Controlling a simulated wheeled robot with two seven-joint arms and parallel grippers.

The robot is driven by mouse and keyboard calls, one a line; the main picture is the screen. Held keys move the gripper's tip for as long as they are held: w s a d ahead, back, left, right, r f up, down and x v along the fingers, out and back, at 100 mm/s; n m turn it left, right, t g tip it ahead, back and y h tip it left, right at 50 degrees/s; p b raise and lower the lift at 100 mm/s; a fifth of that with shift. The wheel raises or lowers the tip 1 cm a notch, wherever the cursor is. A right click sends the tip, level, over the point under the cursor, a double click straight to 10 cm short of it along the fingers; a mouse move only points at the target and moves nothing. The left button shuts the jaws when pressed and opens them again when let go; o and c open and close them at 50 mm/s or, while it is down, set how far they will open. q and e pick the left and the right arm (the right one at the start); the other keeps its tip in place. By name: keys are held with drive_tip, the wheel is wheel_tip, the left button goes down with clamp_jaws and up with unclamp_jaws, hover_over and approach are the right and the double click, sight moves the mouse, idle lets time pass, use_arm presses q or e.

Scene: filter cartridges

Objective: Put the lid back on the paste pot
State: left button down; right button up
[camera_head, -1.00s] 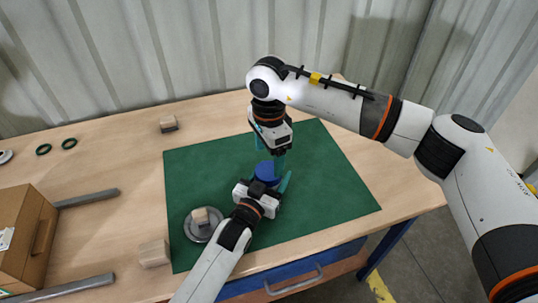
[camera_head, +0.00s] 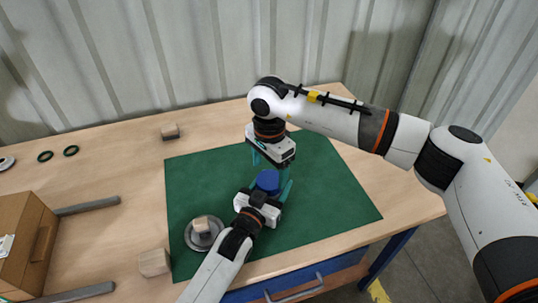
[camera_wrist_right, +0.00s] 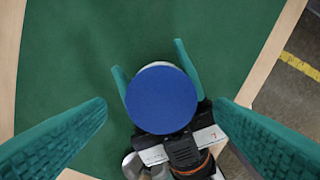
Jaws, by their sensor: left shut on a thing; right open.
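A blue round lid (camera_head: 267,181) sits over the pale paste pot (camera_wrist_right: 158,64) on the green mat. In the right wrist view the lid (camera_wrist_right: 162,98) covers nearly all of the pot, with a pale sliver at its far edge. I cannot tell whether it is fully seated. My left gripper (camera_head: 269,190) is shut on the pot, a finger on each side. My right gripper (camera_head: 270,163) is open and empty above the lid, pointing down. In the right wrist view its fingers stand apart, either side of the lid.
A grey round dish (camera_head: 190,237) with a wooden block (camera_head: 202,224) on it stands at the mat's left. Another block (camera_head: 154,262) is near the front edge, one (camera_head: 170,131) behind the mat. A cardboard box (camera_head: 22,240) and grey bars lie left. The mat's right side is clear.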

sight(269, 178)
drive_tip(key=shift+f, duration=1.55)
drive_tip(key=c, duration=1)
drive_tip(key=m, duration=0.3)
drive_tip(key=o, duration=1.1)
drive_tip(key=shift+c, duration=0.2)
